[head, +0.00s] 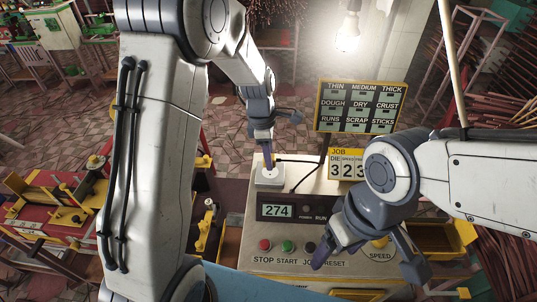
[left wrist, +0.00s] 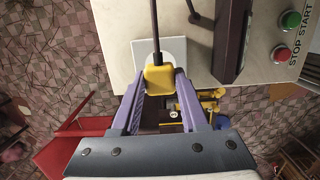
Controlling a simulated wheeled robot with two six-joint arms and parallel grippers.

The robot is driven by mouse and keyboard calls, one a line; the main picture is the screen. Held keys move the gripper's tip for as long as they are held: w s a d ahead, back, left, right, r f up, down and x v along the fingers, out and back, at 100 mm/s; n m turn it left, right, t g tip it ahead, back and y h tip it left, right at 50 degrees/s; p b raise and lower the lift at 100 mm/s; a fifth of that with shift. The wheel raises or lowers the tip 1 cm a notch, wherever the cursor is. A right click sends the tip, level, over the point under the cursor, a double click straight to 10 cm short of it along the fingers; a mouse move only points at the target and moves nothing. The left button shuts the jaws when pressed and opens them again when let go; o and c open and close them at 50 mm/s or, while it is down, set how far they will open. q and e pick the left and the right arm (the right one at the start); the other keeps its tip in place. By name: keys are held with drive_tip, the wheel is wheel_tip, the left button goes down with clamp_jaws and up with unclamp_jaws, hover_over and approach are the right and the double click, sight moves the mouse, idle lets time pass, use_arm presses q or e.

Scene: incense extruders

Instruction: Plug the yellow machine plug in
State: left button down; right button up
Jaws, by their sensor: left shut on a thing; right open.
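The yellow plug (left wrist: 158,79) sits between the purple fingers of my left gripper (left wrist: 158,88), which is shut on it. A black cable runs from the plug. Behind the plug in the left wrist view is a pale square socket plate (left wrist: 142,50) with a round face. In the head view my left gripper (head: 267,164) points down right over the white socket block (head: 270,179) at the panel's back left corner. The fingers hide the plug there, and I cannot tell whether it is seated. My right gripper (head: 367,262) is open and empty above the panel front.
The control panel has a display (head: 279,211) reading 274, a red stop button (head: 265,245), a green start button (head: 287,246) and a yellow speed knob (head: 379,242). A job counter (head: 346,167) and a sign board (head: 361,106) stand behind. A red bench (head: 60,205) is at left.

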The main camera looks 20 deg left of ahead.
use_arm(q)
drive_tip(key=shift+f+b, duration=0.75)
drive_tip(key=shift+f, duration=0.4)
use_arm(e)
wheel_tip(320, 180, down, 2)
drive_tip(key=shift+f, duration=0.1)
use_arm(q)
drive_tip(key=shift+d+p, duration=0.15)
drive_tip(key=shift+p, duration=0.65)
use_arm(e)
drive_tip(key=shift+r, duration=0.8)
use_arm(q)
drive_tip(key=shift+f+b, duration=0.35)
drive_tip(key=shift+f, duration=0.2)
use_arm(e)
drive_tip(key=shift+f, duration=0.35)
use_arm(q)
drive_tip(key=shift+c, duration=1.7)
unclamp_jaws()
drive_tip(key=r, duration=0.3)
drive_tip(key=a+r+b, duration=0.1)
drive_tip(key=r, duration=0.3)
drive_tip(key=r+b, duration=0.1)
drive_tip(key=r, duration=0.2)
drive_tip(key=shift+s+a+r, duration=0.15)
drive_tip(key=shift+r, duration=0.05)
use_arm(e)
wheel_tip(320, 180, down, 2)
drive_tip(key=shift+f, duration=0.15)
